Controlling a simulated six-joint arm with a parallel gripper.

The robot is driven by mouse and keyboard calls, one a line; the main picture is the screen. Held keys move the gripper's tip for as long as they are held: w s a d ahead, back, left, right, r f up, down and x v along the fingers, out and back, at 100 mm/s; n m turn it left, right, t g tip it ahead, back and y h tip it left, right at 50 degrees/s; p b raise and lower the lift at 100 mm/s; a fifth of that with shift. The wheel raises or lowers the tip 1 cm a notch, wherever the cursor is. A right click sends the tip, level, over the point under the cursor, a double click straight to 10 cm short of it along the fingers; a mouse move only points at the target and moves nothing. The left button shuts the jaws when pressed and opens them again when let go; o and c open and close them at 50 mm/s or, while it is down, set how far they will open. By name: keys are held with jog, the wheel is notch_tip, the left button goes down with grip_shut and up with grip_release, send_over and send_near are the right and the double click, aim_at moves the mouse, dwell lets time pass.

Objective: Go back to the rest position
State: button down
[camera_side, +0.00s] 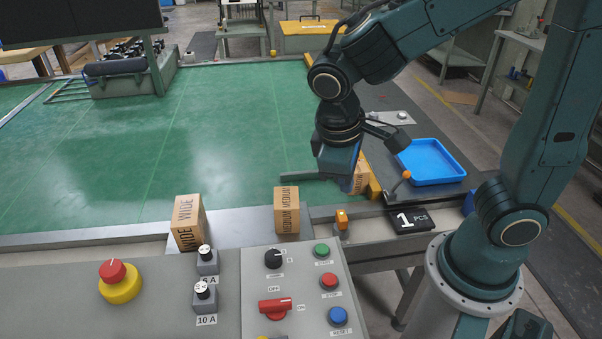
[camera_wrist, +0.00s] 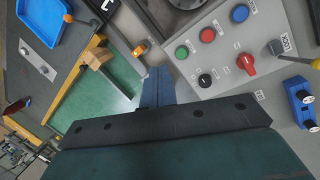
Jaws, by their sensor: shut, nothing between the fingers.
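My gripper (camera_side: 348,184) hangs from my arm above the right end of the green table, pointing down. In the wrist view its blue fingers (camera_wrist: 157,87) are together with nothing between them. A cardboard box (camera_side: 361,177) stands just behind my gripper at the table's yellow edge, partly hidden by it. This box also shows in the wrist view (camera_wrist: 97,58), apart from the fingers. The MEDIUM box (camera_side: 287,211) and the WIDE box (camera_side: 188,224) stand on the metal strip at the front edge, left of my gripper.
A control panel (camera_side: 255,318) with buttons and switches lies in front. A blue tray (camera_side: 431,160) is at right. The green table (camera_side: 110,135) is mostly clear.

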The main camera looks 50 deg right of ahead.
jog(key=s+d+r+m+t+y, duration=0.3)
jog(key=s+d+r+t, duration=0.3)
jog(key=r, duration=0.3)
jog(key=shift+s+d+r, duration=0.25)
jog(key=shift+s+d, duration=0.1)
